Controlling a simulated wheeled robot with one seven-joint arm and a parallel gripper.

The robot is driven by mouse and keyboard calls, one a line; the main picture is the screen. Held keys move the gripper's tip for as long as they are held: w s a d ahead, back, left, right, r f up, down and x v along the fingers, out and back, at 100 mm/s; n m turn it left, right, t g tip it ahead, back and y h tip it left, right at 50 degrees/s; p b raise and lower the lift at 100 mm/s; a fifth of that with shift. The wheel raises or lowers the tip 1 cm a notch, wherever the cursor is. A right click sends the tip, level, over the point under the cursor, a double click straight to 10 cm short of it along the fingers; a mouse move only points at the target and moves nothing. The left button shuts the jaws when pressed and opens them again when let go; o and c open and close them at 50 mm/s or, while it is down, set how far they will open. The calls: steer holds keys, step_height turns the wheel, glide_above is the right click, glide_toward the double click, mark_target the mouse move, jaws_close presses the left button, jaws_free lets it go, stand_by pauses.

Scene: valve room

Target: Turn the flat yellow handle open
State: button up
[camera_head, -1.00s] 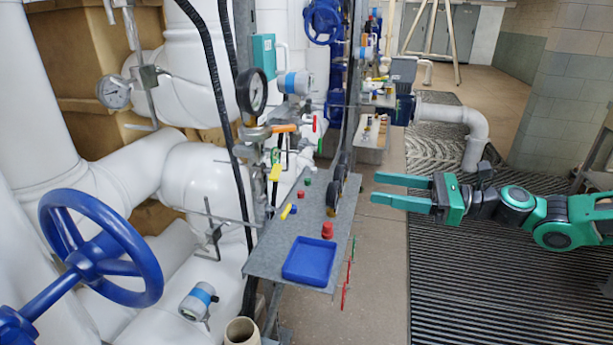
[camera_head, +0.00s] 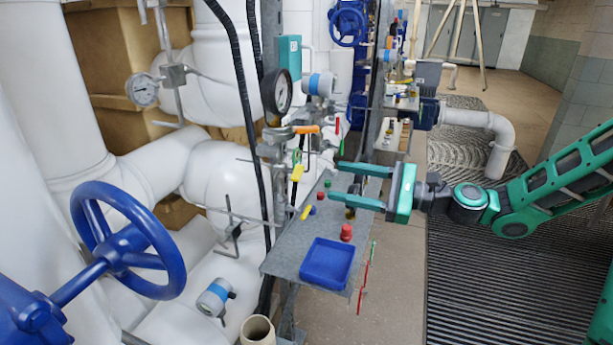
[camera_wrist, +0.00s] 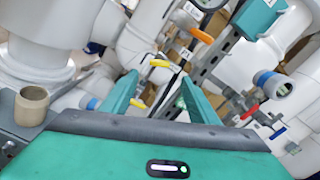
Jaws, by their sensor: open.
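Two small yellow handles show in the head view. The upper yellow handle (camera_head: 297,172) is by the pipe fittings below the orange lever, close to a green piece. The lower yellow handle (camera_head: 306,212) lies slanted at the left edge of the grey shelf. I cannot tell which is the flat one. My gripper (camera_head: 337,181) is open and empty, above the shelf, its fingers pointing left towards the handles but apart from them. In the wrist view, one yellow handle (camera_wrist: 160,63) shows beyond the fingertips and another (camera_wrist: 138,103) shows between the fingers.
The grey shelf (camera_head: 283,258) carries a blue tray (camera_head: 327,262), a red knob (camera_head: 346,232) and small coloured parts. A pressure gauge (camera_head: 278,92) and orange lever (camera_head: 307,129) stand above. A large blue handwheel (camera_head: 128,238) is at left. Open floor lies right of the shelf.

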mark_target(294, 172)
steer(key=x, duration=0.9)
steer(key=shift+a, duration=0.35)
steer(key=shift+f, duration=0.1)
steer(key=c, duration=1.1)
steer(key=shift+o, duration=0.2)
steer(key=shift+w+n, duration=0.1)
steer(key=shift+n, duration=0.2)
steer(key=n, duration=1.2)
steer(key=shift+f, duration=0.1)
